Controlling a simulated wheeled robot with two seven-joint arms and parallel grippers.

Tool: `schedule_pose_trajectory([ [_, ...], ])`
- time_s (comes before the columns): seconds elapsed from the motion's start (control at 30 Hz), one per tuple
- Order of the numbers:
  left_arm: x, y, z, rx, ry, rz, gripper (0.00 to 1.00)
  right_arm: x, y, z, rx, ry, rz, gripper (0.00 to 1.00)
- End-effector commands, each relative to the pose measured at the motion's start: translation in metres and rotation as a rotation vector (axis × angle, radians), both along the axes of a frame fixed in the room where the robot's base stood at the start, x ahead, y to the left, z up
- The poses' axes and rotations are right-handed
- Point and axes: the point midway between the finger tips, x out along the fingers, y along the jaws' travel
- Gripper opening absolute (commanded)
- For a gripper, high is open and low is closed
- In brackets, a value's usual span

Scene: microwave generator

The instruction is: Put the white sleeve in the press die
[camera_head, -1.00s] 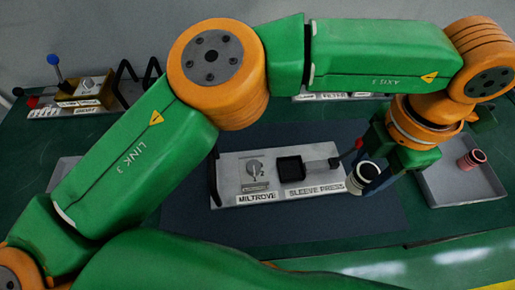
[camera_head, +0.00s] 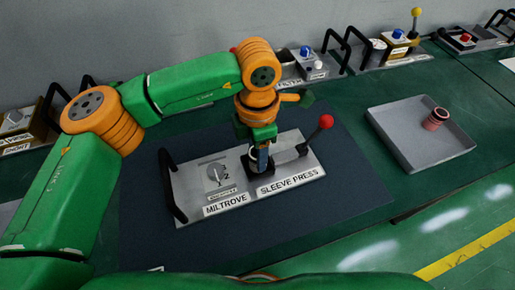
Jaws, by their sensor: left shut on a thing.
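The sleeve press (camera_head: 247,207) is a light grey plate labelled MILTROVE and SLEEVE PRESS. It has a dial on its left and a lever with a red knob (camera_head: 326,121) on its right. The black square die (camera_head: 259,172) is between dial and lever. My left gripper (camera_head: 262,160) points down right over the die, shut on the white sleeve. The sleeve is mostly hidden by the fingers and small in view, so I cannot tell whether it is inside the die or just above it. My right gripper is not in view.
A grey tray (camera_head: 392,133) on the right holds a pink-red sleeve (camera_head: 436,119). The press stands on a dark mat (camera_head: 340,205). Other devices with knobs and black handles line the back of the green table, including one with a yellow-knobbed lever (camera_head: 416,22).

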Motion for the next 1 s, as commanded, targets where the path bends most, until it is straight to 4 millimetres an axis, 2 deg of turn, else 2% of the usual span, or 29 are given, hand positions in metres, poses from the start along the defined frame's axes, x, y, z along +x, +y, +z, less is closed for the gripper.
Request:
schedule_pose_trajectory([
  [0.37, 0.0, 0.0, -0.007, -0.001, -0.001, 0.0, 0.0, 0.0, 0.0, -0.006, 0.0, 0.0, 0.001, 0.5],
  [0.4, 0.0, 0.0, -0.006, -0.001, 0.0, 0.0, 0.56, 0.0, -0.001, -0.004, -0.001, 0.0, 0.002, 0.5],
  [0.5, 0.0, -0.001, -0.005, -0.001, 0.0, 0.0, 0.78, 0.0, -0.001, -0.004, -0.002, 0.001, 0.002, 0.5],
  [0.77, 0.0, -0.001, -0.004, -0.001, 0.0, 0.0, 0.78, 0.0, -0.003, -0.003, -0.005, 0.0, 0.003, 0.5],
  [0.87, 0.0, -0.001, 0.002, -0.002, -0.002, 0.0, 0.78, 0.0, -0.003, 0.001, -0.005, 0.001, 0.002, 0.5],
  [1.0, 0.0, -0.001, 0.028, -0.003, -0.006, -0.001, 0.78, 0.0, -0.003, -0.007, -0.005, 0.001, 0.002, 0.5],
])
